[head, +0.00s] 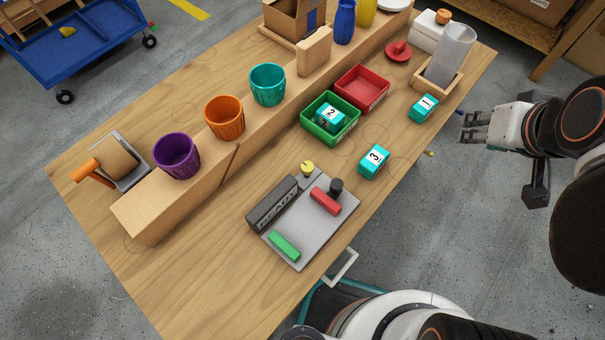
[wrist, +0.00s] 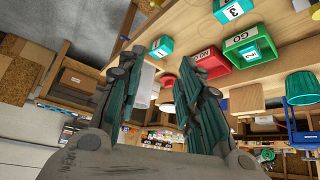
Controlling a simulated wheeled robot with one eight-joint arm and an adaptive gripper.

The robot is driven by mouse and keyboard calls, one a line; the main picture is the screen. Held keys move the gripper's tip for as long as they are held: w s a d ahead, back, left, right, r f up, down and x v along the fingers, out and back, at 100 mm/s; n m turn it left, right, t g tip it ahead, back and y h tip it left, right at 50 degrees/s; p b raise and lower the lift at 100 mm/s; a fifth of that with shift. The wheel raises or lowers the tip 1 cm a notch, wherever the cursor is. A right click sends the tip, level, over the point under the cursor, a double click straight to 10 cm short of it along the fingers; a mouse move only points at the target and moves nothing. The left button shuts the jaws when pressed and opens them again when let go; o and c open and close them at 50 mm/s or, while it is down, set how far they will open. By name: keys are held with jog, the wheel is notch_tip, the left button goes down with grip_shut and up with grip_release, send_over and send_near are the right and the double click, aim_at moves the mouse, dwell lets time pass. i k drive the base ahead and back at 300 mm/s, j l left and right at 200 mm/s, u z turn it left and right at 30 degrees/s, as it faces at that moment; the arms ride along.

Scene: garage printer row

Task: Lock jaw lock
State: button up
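A grey plate fixture (head: 312,228) lies on the near part of the table. It carries a black block lettered "READY" (head: 273,204), a red bar (head: 325,200), a green bar (head: 284,245), a black knob (head: 336,186) and a yellow knob (head: 307,168). I cannot tell which part is the jaw lock or how it is set. My gripper (head: 467,128) is off the table's right edge, well apart from the fixture. In the wrist view my gripper (wrist: 158,63) has its fingers spread with nothing between them. The fixture is not seen there.
Teal blocks numbered 3 (head: 374,161) and 1 (head: 423,108) stand near the table edge. Block 2 (head: 330,115) sits in the green bin (head: 345,132), beside a red bin (head: 374,83). Purple (head: 177,157), orange (head: 225,118) and teal (head: 268,86) cups stand on a wooden ledge.

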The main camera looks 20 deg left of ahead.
aim_at(308, 168)
jog(key=u, duration=1.7)
jog(key=k, duration=0.05)
